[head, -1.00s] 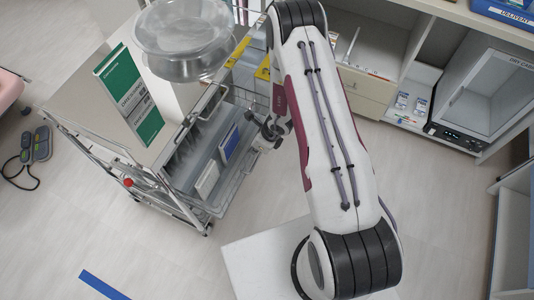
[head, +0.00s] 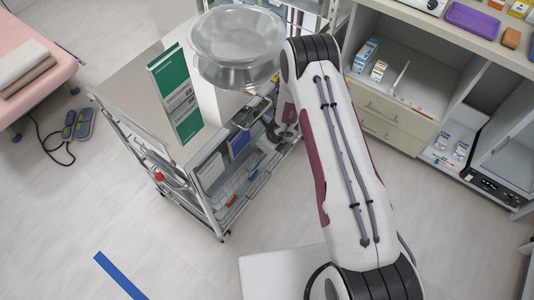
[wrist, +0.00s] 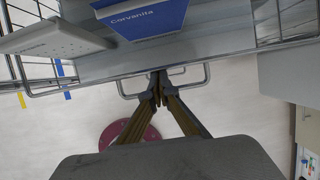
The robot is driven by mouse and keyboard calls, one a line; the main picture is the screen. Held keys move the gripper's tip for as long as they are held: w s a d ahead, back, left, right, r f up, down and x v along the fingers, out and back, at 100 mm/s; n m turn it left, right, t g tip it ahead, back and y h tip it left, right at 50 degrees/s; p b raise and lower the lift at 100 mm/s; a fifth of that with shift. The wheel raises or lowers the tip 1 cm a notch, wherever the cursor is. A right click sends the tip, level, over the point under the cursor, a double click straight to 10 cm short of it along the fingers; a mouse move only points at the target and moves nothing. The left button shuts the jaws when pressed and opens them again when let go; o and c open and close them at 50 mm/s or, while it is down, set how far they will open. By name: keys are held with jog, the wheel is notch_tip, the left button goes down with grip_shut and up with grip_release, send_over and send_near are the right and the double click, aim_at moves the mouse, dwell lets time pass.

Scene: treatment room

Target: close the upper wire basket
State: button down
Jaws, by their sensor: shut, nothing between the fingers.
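The upper wire basket (wrist: 215,62) holds a blue box (wrist: 140,18) and a white box (wrist: 60,38). In the wrist view its front panel and wire handle (wrist: 205,80) cross the picture. My gripper (wrist: 157,90) is shut and empty, with its fingertips at the middle of the handle; I cannot tell whether they touch it. In the head view the blue box (head: 238,143) sits close to the cart top's edge. The basket front is close to the cart's side there; I cannot tell whether it is flush. My gripper (head: 274,133) is partly hidden by my arm.
Small items lie in a lower level (head: 232,200). Cabinets with drawers (head: 385,115) stand to the right. Floor in front of the cart is clear.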

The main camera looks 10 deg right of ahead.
jog(key=shift+w+a, duration=0.65)
jog(key=shift+a, duration=0.05)
jog(key=shift+w+a+r, duration=0.2)
jog(key=shift+s+d, duration=0.15)
jog(key=shift+d, duration=0.05)
jog(key=s+d+r, duration=0.1)
jog(key=s+d, duration=1)
jog(key=s+d+r, duration=0.2)
jog(key=s+d, duration=0.8)
jog(key=shift+s+d+r, duration=0.3)
jog(key=shift+s+d, duration=0.05)
dwell(1.2)
jog(key=shift+w, duration=0.1)
dwell(0.6)
